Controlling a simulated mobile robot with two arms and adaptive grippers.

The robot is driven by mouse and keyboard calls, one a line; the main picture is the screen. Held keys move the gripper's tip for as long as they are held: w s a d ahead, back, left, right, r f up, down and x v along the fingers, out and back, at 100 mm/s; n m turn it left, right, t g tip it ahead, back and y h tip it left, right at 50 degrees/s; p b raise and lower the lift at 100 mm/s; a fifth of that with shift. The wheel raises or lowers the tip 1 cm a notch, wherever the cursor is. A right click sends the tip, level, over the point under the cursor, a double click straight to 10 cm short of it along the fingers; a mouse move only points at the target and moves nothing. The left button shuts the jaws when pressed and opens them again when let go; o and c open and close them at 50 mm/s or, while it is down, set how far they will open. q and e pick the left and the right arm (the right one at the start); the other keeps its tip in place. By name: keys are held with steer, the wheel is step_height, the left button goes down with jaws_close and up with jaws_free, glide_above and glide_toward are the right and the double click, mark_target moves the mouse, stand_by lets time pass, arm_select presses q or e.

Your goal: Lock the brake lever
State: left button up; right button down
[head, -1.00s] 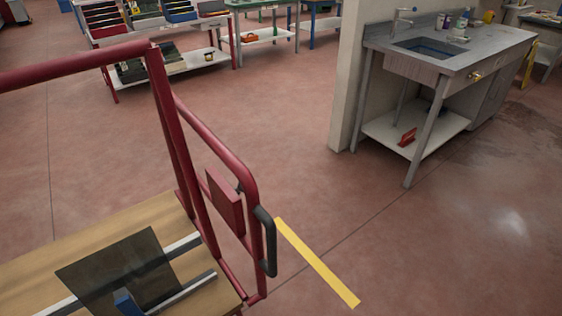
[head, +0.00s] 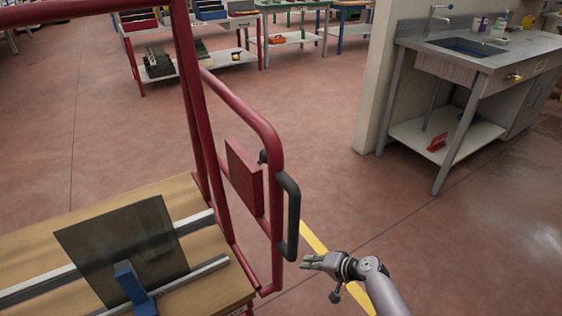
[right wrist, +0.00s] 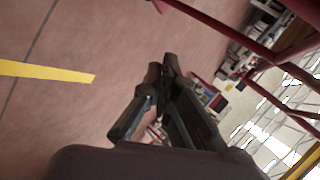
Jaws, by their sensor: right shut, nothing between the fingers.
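A red cart frame (head: 271,185) stands at the left in the head view. A black looped handle (head: 290,215) is fixed on its near right upright. A red plate (head: 243,176) sits inside the frame, with a small dark knob (head: 263,156) by its upper right. I cannot tell for certain which of these dark parts is the brake lever. My right gripper (head: 306,262) is shut and empty, just right of and below the black handle in the picture, apart from it. Its fingers also show in the right wrist view (right wrist: 168,72). My left gripper is out of view.
The cart's wooden deck (head: 40,240) carries metal rails and a dark glass pane (head: 125,245) with a blue clamp (head: 133,288). A yellow floor strip (head: 313,238) runs beside the cart. A sink bench (head: 470,60) stands at the right. Open floor lies between.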

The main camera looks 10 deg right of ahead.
steer(key=w+r+t+y+b, duration=0.1)
steer(key=w+r+t+y, duration=0.2)
steer(key=r, duration=0.6)
steer(key=w+r+y+b, duration=0.2)
steer(key=w+r, duration=0.3)
steer(key=r, duration=0.4)
arm_select(q)
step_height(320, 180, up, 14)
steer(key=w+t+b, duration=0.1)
steer(key=b, duration=0.2)
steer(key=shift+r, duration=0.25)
arm_select(e)
steer(key=s+r+n+g+y, duration=0.1)
steer(key=s+r+n+y, duration=0.2)
steer(key=r, duration=0.9)
steer(key=s+r+n+g+y, duration=0.1)
steer(key=s+r+n+y, duration=0.2)
steer(key=r, duration=1)
steer(key=n+y, duration=0.2)
steer(key=y, duration=0.1)
steer(key=shift+s+d, duration=0.2)
steer(key=shift+d, duration=0.15)
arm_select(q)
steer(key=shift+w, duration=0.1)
